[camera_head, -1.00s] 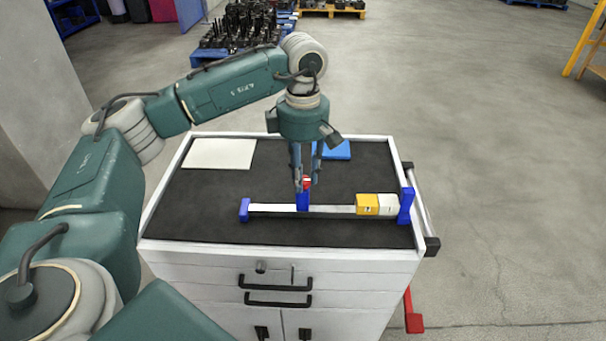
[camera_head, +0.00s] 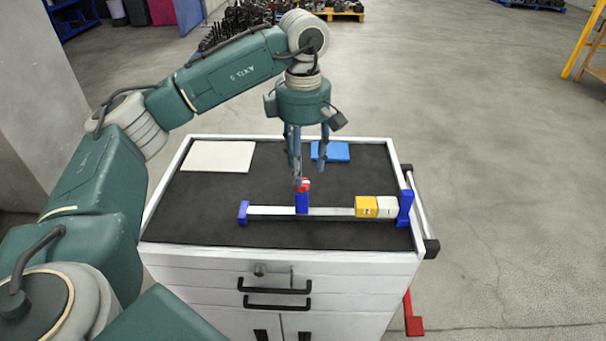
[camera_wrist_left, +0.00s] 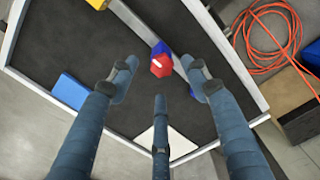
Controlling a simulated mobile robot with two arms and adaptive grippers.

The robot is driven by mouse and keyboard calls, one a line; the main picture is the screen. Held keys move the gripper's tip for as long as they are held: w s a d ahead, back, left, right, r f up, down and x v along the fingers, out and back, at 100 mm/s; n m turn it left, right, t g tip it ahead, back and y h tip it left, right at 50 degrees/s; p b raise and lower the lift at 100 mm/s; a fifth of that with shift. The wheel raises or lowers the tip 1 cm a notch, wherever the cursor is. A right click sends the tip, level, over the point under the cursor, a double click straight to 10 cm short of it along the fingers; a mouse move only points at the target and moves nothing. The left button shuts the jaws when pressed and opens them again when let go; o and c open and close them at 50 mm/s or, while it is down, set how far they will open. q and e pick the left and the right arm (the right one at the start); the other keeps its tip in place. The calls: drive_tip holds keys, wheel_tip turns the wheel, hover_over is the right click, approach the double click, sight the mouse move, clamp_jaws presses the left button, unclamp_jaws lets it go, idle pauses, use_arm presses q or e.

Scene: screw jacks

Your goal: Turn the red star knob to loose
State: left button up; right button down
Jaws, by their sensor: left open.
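The red star knob (camera_head: 304,184) sits on top of a blue sliding block (camera_head: 302,203) on a pale metal rail (camera_head: 335,211). In the left wrist view the red knob (camera_wrist_left: 161,66) shows a white mark on its top. My left gripper (camera_head: 309,165) is open and empty, pointing down just above the knob. In the left wrist view its three fingers (camera_wrist_left: 162,84) are spread apart, with the knob between and slightly beyond the two front fingers. None of the fingers clearly touches it. My right gripper is in neither view.
The rail has blue end pieces (camera_head: 405,207), with a yellow block (camera_head: 366,206) and a white block (camera_head: 387,206) at its right end. A white plate (camera_head: 218,156) and a blue plate (camera_head: 330,151) lie at the back of the dark-topped cart (camera_head: 200,215). The front left top is clear.

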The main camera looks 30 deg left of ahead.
use_arm(q)
wheel_tip(320, 180, up, 8)
idle(0.8)
